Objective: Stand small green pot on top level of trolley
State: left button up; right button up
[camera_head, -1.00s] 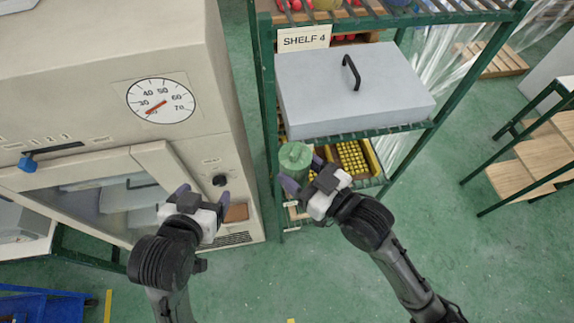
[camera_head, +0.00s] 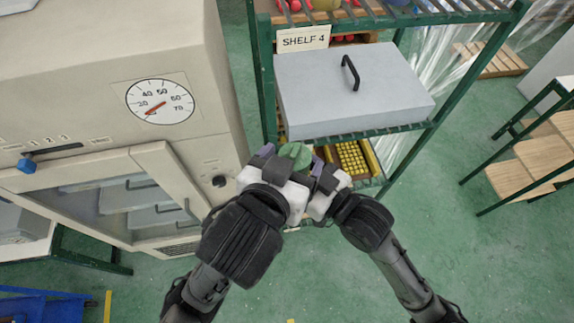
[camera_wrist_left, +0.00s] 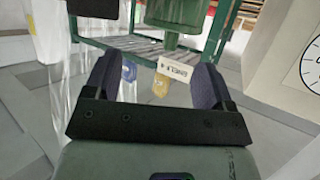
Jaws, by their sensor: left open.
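The small green pot (camera_head: 295,152) is in front of the shelf unit, with its lower part hidden by my grippers. My right gripper (camera_head: 318,172) is at the pot, its fingers on either side and apparently shut on it. My left gripper (camera_head: 268,160) is open, close to the pot's left side. In the left wrist view the open left fingers (camera_wrist_left: 154,80) have nothing between them, and a green body that looks like the pot (camera_wrist_left: 180,12) is beyond them at the top. A blue wheeled frame (camera_head: 40,305) at the lower left may be the trolley.
The green shelf unit (camera_head: 262,75) marked SHELF 4 holds a grey lidded box (camera_head: 325,100) and a yellow crate (camera_head: 372,160) below. A beige cabinet (camera_head: 110,45) with a dial stands at the left. A rack with wooden levels (camera_head: 545,155) stands at the right. The green floor between is clear.

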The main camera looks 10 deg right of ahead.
aim_at(301, 153)
pick_arm(q)
jog(key=shift+x, duration=2.85)
pick_arm(e)
jog(key=shift+r, duration=0.1)
pick_arm(q)
jog(key=shift+c, duration=0.2)
grip_shut()
pick_arm(e)
jog(key=o, duration=0.8)
jog(key=shift+s+d, duration=0.1)
